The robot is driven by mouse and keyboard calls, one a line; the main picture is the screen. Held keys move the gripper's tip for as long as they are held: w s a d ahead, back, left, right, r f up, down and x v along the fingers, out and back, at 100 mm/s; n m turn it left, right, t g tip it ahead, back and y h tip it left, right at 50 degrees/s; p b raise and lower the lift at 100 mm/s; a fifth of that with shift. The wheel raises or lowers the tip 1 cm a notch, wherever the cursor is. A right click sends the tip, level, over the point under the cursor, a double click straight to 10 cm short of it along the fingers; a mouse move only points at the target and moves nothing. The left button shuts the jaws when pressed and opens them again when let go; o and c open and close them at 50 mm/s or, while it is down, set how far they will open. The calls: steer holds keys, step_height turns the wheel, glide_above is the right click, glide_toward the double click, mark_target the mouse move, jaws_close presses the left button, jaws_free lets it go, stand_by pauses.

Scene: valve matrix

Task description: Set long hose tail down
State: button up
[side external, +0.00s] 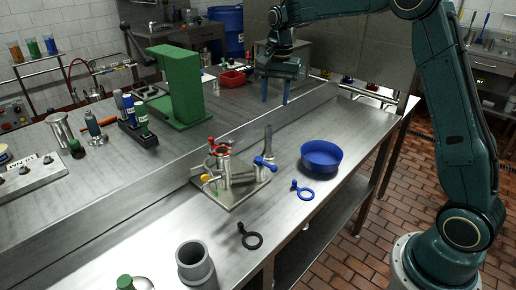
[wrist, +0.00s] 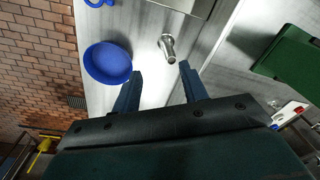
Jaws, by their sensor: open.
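The long hose tail, a slim grey metal tube (side external: 268,140), stands upright on the steel bench, just behind the blue-handled side of the valve assembly (side external: 230,180). In the wrist view the tube (wrist: 168,46) appears just beyond my fingertips, roughly between them, with a visible gap. My gripper (side external: 275,101) is open and empty, well above the bench and behind the tube in the side view. Its two blue fingers (wrist: 160,69) are spread apart in the wrist view.
A blue bowl (side external: 321,158) stands right of the tube. A green press (side external: 179,88) stands on the rear bench. Bare bench surrounds the bowl.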

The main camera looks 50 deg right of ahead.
steer(key=s+a+r+n+t, duration=0.1)
steer(key=s+a+r+n, duration=0.25)
steer(key=s, duration=0.55)
steer(key=s+a+r+n+t, duration=0.25)
steer(key=s+r, duration=0.25)
steer(key=s, duration=0.3)
steer(key=s+a+f+n, duration=0.1)
steer(key=s+f+n, duration=0.1)
steer(key=s, duration=0.6)
steer(key=s+a+f+n+t, duration=0.1)
steer(key=s+a+f+n, duration=0.1)
steer(key=s+n, duration=0.2)
steer(key=s, duration=0.3)
steer(key=shift+s, duration=0.35)
